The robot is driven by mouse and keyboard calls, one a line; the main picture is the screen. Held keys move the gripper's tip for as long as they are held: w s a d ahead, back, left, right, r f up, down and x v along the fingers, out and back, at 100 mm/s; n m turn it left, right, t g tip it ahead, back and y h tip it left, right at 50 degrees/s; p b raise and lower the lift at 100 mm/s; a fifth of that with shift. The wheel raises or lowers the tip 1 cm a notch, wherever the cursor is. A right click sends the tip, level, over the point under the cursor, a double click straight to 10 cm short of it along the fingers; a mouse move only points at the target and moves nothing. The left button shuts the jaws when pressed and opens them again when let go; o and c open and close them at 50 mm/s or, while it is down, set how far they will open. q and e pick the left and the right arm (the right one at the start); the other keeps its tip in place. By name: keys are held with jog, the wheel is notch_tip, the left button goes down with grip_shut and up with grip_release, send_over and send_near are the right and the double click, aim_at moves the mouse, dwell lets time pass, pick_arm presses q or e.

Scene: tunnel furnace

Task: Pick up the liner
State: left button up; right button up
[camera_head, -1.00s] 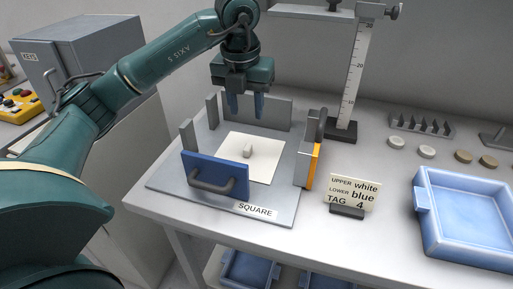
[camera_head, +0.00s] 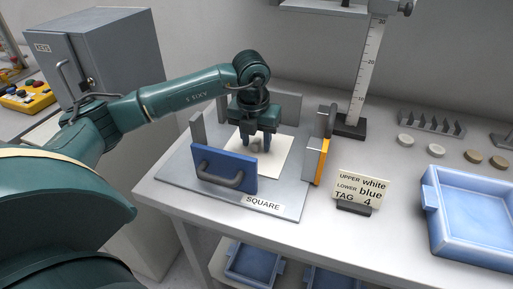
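The liner appears to be the white square sheet (camera_head: 270,163) lying flat in the fixture marked SQUARE. The gripper hides the back part of the sheet. My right gripper is not in view.
The fixture base plate (camera_head: 183,172) carries a blue front wall (camera_head: 224,170) with a handle, grey side and back walls, and an orange-edged block (camera_head: 322,161) at right. A sign (camera_head: 360,190), height gauge (camera_head: 368,75) and blue tray (camera_head: 470,225) stand further right.

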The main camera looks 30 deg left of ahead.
pick_arm(q)
jog(key=shift+c, duration=0.2)
grip_shut()
dwell(0.3)
